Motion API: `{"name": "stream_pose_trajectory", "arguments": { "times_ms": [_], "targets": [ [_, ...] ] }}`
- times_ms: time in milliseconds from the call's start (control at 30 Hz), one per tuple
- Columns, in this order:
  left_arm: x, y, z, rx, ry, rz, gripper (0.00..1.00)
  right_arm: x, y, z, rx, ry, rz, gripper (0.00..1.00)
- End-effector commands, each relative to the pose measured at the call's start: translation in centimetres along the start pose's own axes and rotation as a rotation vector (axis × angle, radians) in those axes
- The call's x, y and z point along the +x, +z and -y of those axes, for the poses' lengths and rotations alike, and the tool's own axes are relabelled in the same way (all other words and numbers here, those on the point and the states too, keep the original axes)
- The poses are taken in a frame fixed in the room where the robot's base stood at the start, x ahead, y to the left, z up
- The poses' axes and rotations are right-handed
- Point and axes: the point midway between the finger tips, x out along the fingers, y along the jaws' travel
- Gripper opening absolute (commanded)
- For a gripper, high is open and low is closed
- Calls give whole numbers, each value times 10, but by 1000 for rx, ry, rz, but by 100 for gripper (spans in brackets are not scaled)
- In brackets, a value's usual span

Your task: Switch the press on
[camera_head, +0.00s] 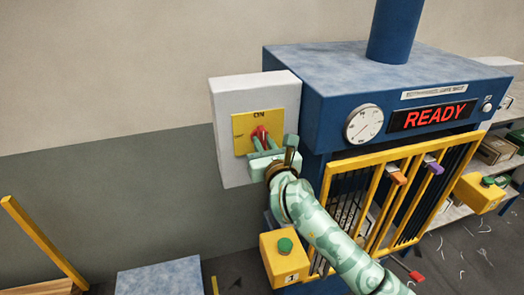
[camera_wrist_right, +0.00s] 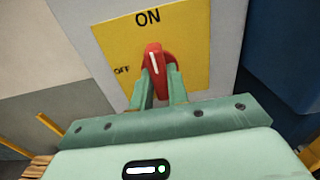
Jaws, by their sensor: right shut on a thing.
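A red rotary switch (camera_head: 261,132) sits on a yellow plate (camera_head: 285,120) marked ON and OFF. The plate is on a light grey box (camera_head: 223,110) at the left side of the blue press (camera_head: 310,75). My right gripper (camera_head: 264,143) is shut on the red switch. In the right wrist view the two green fingers (camera_wrist_right: 159,85) hold the switch (camera_wrist_right: 153,57) from both sides. Its white mark points nearly straight up, toward ON and away from OFF at the left. The press display (camera_head: 434,115) reads READY in red. My left gripper is not in view.
A yellow barred gate (camera_head: 375,205) covers the press front. Yellow boxes with green buttons stand at the left (camera_head: 283,258) and right (camera_head: 480,193). A round gauge (camera_head: 363,123) is beside the display. The wall left of the grey box is clear.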

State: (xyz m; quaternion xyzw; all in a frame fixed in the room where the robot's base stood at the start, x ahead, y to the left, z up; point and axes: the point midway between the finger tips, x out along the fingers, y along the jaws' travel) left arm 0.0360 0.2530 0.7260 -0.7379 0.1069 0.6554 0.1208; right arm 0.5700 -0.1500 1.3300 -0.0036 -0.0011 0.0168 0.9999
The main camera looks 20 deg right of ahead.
Motion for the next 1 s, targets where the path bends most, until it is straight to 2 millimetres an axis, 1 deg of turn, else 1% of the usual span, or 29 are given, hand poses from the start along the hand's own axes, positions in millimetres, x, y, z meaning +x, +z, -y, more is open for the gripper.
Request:
{"name": "stream_pose_trajectory", "arguments": {
  "times_ms": [33,100,300,367,467,600,733,833,1000],
  "targets": [
    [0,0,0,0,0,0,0,0,1,0,5,0,0,22],
    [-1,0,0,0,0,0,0,0,2,0,1,0,0,38],
    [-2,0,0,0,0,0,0,0,2,0,-3,1,0,38],
    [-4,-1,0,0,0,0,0,-3,2,0,-4,1,-1,38],
    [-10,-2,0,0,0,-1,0,-17,3,0,-4,1,-2,38],
    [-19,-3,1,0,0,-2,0,-43,3,0,-6,2,-3,38],
    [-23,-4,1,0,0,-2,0,-62,2,0,-5,1,-2,38],
    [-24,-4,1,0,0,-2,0,-69,1,0,-5,0,-2,38],
    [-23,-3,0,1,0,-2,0,-70,1,0,-5,0,-1,38]
  ]
}}
